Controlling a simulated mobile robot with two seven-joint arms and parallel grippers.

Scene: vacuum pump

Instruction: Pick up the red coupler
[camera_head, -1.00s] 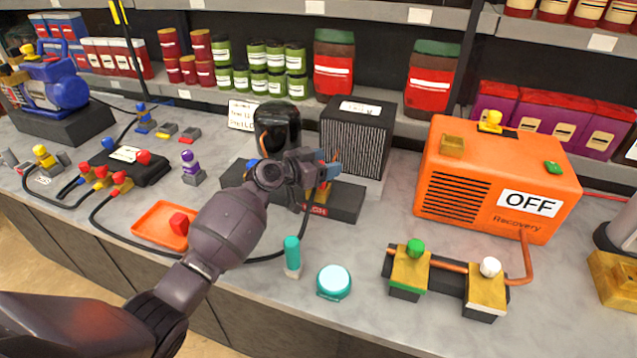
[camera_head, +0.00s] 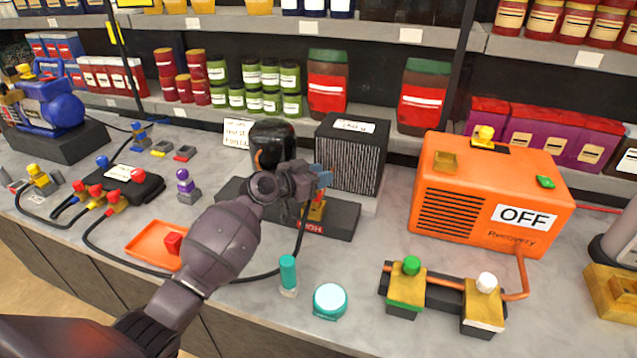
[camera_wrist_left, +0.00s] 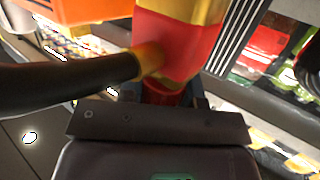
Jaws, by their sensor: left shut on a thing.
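My left gripper (camera_head: 321,178) is at the front of the black finned unit and is shut on the red coupler. In the left wrist view the red coupler (camera_wrist_left: 176,45) fills the space in front of the jaws, with a gold part above it. A black hose (camera_wrist_left: 70,82) joins its side at a gold collar. In the head view my wrist and fingers mostly hide the coupler. A gold fitting (camera_head: 317,210) shows just below the fingers, and the hose runs down beside it. The coupler looks to be still at this fitting. My right gripper is out of view.
The finned unit (camera_head: 350,160) stands close behind the gripper. An orange recovery machine (camera_head: 455,195) marked OFF is to the right, with a valve manifold (camera_head: 443,290) in front. A teal bottle (camera_head: 288,275), a round teal-rimmed item (camera_head: 330,300) and an orange tray (camera_head: 145,240) lie nearer the edge.

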